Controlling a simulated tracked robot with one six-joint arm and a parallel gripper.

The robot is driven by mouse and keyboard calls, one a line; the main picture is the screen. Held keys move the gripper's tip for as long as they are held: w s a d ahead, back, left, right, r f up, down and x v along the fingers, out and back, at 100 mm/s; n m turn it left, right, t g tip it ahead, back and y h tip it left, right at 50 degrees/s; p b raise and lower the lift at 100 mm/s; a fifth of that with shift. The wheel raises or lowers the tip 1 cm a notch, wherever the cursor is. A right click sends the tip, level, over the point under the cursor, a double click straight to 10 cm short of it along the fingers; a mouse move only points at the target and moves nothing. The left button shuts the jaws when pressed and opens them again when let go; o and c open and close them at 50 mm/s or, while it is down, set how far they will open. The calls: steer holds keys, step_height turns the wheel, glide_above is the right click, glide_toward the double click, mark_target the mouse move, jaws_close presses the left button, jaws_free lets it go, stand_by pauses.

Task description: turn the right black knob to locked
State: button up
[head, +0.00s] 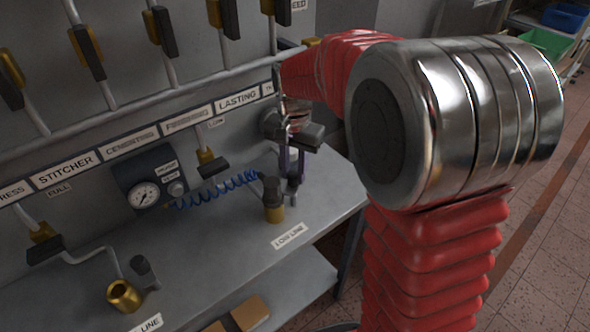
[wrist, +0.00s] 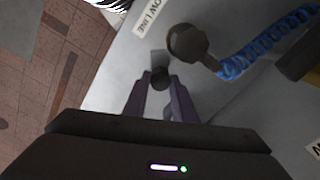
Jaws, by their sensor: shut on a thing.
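The right black knob (head: 293,186) stands on the grey bench beside a brass fitting (head: 273,212) marked LOW LINE. A black hose end (head: 271,188) with a blue coiled hose sits in that fitting. My gripper (head: 292,172) points down at the knob, its purple fingers either side of it. In the wrist view, the fingers (wrist: 161,88) are shut on the dark knob (wrist: 160,76), next to the hose end (wrist: 187,43). The fingers hide part of the knob; its turned position cannot be told.
The left black knob (head: 140,265) stands beside an empty brass socket (head: 123,295). The blue hose (head: 215,188) runs left toward a pressure gauge (head: 144,195). Pipes with black-handled valves line the wall above. The bench front (head: 230,270) is clear.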

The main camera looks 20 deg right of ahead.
mark_target(293, 174)
steer(key=m, duration=0.4)
steer(key=shift+w+a+m, duration=0.1)
steer(key=shift+m, duration=1.6)
steer(key=shift+a+r, duration=0.1)
steer(key=o, duration=1)
steer(key=shift+o, duration=0.2)
step_height(293, 174, up, 14)
steer(key=shift+f, duration=0.2)
